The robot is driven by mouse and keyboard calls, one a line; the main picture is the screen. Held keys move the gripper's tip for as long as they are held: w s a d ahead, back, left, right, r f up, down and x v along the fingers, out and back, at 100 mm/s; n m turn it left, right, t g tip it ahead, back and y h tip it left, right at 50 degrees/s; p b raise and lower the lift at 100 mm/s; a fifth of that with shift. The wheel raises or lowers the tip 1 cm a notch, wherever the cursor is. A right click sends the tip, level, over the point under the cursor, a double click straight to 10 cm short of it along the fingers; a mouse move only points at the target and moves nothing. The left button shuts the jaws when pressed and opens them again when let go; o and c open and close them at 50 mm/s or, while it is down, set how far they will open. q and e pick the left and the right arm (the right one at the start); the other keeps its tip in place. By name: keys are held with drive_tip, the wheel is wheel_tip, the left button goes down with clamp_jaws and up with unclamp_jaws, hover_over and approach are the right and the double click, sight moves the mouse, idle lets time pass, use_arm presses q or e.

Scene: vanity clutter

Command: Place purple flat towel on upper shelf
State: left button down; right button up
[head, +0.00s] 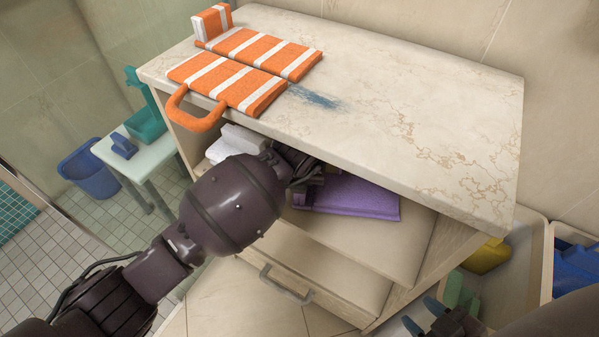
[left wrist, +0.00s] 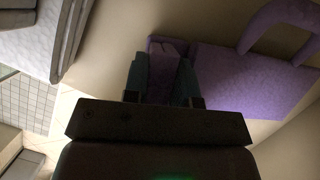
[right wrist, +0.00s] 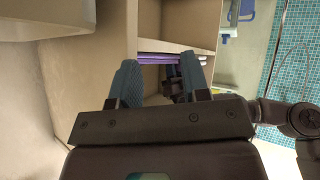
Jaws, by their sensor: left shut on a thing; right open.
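The purple flat towel (head: 352,197) lies flat in the open compartment just under the countertop, partly hidden by the top and my left arm. My left gripper (head: 307,184) reaches into that compartment. In the left wrist view, my left gripper (left wrist: 162,82) is shut on an upright purple piece at the towel's edge; the towel (left wrist: 245,82) spreads right with a loop handle. My right gripper (head: 440,318) is open and empty, low at the front right. In the right wrist view, the purple towel's edge (right wrist: 158,60) shows on the shelf beyond its open fingers (right wrist: 158,80).
Folded white towels (head: 235,142) lie left of the purple one. Orange striped towels (head: 235,80) lie on the countertop (head: 420,110) above. A drawer with a handle (head: 285,285) is below. Bins (head: 545,265) stand at right; a stool (head: 140,155) and blue bucket (head: 90,170) at left.

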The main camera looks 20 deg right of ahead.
use_arm(q)
drive_tip(key=c, duration=0.9)
unclamp_jaws()
drive_tip(key=shift+f, duration=0.15)
use_arm(e)
drive_tip(key=shift+s+d+f, duration=0.1)
drive_tip(key=shift+s, duration=0.1)
use_arm(q)
drive_tip(key=shift+r, duration=0.3)
drive_tip(key=shift+p+v, duration=0.75)
drive_tip(key=shift+v, duration=0.1)
drive_tip(key=shift+s+a+f+p, duration=0.15)
drive_tip(key=shift+s+a+p, duration=1.2)
drive_tip(key=shift+s, duration=1.5)
drive_tip(key=shift+s+a+f+p, duration=0.15)
drive_tip(key=shift+s+a+p, duration=0.45)
drive_tip(key=shift+s+a, duration=1.85)
drive_tip(key=shift+s+a+f+p, duration=0.15)
drive_tip(key=shift+s+a+p, duration=0.95)
drive_tip(key=shift+s, duration=2.2)
use_arm(e)
drive_tip(key=shift+s+d+r+m+g+h, duration=0.15)
drive_tip(key=shift+s+d+r+m+g, duration=0.15)
drive_tip(key=shift+s+m, duration=0.25)
drive_tip(key=shift+s+d+r+m+g+h, duration=0.2)
drive_tip(key=shift+s+d+r+m, duration=0.2)
drive_tip(key=shift+s+m, duration=0.15)
